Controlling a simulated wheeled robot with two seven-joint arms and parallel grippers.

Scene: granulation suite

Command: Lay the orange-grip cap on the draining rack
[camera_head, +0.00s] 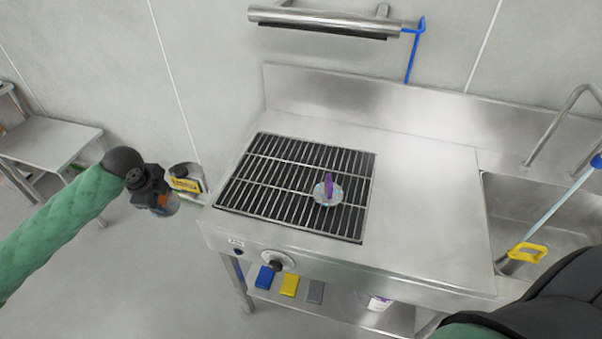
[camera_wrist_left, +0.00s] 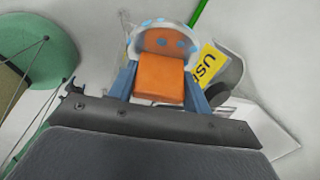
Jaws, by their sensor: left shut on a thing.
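The orange-grip cap (camera_wrist_left: 160,75) is in my left gripper in the left wrist view. Its orange block sits between the two blue-grey fingers, and its pale rim with blue spots shows beyond. In the head view my left gripper (camera_head: 165,204) is left of the counter, shut on the cap, which is mostly hidden there. The draining rack (camera_head: 262,170) is a dark barred grate set in the steel counter, to the right of my left gripper. A purple-grip cap (camera_head: 328,188) lies on the rack's right part. My right gripper is not seen.
A container with a yellow label (camera_head: 186,180) is at the counter's left edge, close to my left gripper. The rack's left part is bare. Blue, yellow and grey blocks lie on the lower shelf.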

